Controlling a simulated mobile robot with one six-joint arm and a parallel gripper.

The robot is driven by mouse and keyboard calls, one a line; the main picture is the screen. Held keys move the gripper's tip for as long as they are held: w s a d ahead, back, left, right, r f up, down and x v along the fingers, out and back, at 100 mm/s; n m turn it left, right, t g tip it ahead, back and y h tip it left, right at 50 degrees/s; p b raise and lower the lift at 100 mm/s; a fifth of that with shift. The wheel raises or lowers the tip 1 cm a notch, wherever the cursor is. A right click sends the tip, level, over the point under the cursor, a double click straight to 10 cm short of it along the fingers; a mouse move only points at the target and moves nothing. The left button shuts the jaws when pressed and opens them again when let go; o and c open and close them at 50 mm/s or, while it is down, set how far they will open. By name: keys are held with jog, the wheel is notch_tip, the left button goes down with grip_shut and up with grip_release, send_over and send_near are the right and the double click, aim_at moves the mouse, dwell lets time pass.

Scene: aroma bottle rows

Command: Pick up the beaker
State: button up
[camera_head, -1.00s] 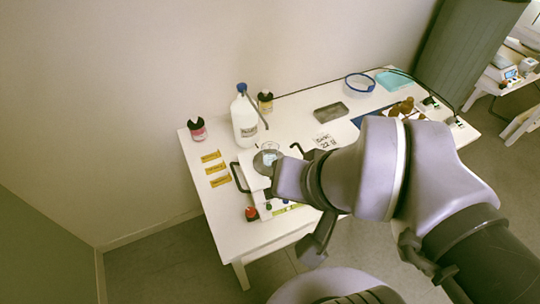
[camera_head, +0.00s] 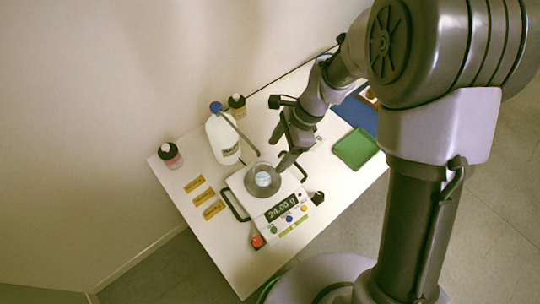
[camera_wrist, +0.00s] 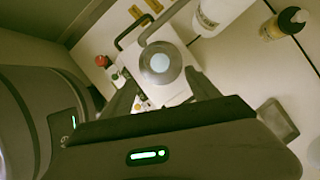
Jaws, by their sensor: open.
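The beaker (camera_head: 262,178) is a small clear glass vessel with pale bluish contents. It stands on the round grey pan of a white balance (camera_head: 240,185) whose display reads about 24.00 g. My gripper (camera_head: 279,152) is open and empty, above and just to the upper right of the beaker in the head view. In the wrist view the beaker (camera_wrist: 160,62) shows beyond the gap between my two spread fingers (camera_wrist: 162,92), apart from both. The beaker's wall height is hard to judge from above.
A tall white bottle with a blue cap (camera_head: 222,138) stands close behind the balance. Small dark-capped bottles (camera_head: 171,156) (camera_head: 237,105) stand at the left and back. Yellow labels (camera_head: 203,196) lie left of the balance. A green tray (camera_head: 356,149) is at the right.

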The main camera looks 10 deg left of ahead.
jog(key=b+x, duration=0.2)
jog(key=x, duration=0.5)
jog(key=b+x, duration=0.3)
jog(key=x, duration=0.2)
jog(key=shift+s+f, duration=0.25)
jog(key=shift+f, duration=0.15)
jog(key=shift+r, duration=0.15)
